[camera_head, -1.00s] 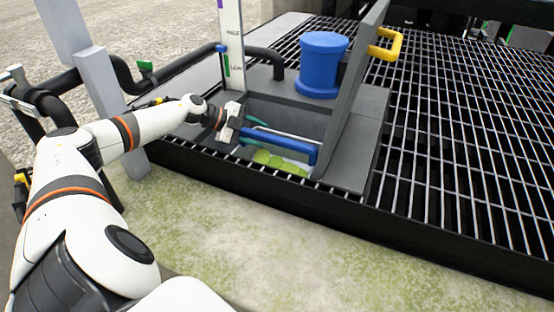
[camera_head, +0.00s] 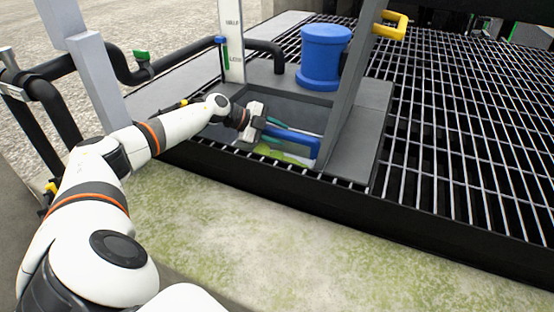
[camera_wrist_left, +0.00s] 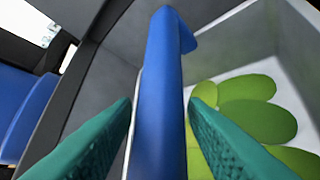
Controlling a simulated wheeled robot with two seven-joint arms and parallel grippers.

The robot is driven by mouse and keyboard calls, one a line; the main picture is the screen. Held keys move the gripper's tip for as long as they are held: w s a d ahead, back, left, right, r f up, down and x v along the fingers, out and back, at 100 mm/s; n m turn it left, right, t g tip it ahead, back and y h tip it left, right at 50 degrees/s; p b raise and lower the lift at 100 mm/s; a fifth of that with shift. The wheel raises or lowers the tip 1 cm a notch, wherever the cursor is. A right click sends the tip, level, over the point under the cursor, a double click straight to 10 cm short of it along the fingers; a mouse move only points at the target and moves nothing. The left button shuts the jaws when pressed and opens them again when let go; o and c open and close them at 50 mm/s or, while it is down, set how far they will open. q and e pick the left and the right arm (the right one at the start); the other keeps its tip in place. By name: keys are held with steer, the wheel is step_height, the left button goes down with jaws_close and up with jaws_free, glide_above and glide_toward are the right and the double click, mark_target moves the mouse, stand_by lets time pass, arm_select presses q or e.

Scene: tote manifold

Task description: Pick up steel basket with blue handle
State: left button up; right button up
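The blue handle (camera_head: 305,146) of the steel basket lies across an opening in the grey deck. In the left wrist view the blue handle (camera_wrist_left: 162,95) runs between my left gripper's green fingers (camera_wrist_left: 160,110), with a gap on each side. In the head view my left gripper (camera_head: 270,133) is over the opening, at the handle. It is open and holds nothing. The basket's pale inside (camera_wrist_left: 250,65) shows with green leaf-like pieces (camera_wrist_left: 250,105) in it. Most of the basket is hidden in the head view. My right gripper is not in view.
A raised grey lid (camera_head: 350,90) with a yellow handle (camera_head: 388,25) stands right of the opening. A blue cylinder (camera_head: 322,58) is behind it. Black pipes (camera_head: 140,75) and a grey post (camera_head: 95,75) stand left. Metal grating (camera_head: 460,120) covers the right.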

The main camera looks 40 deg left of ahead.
arm_select(q)
jaws_close()
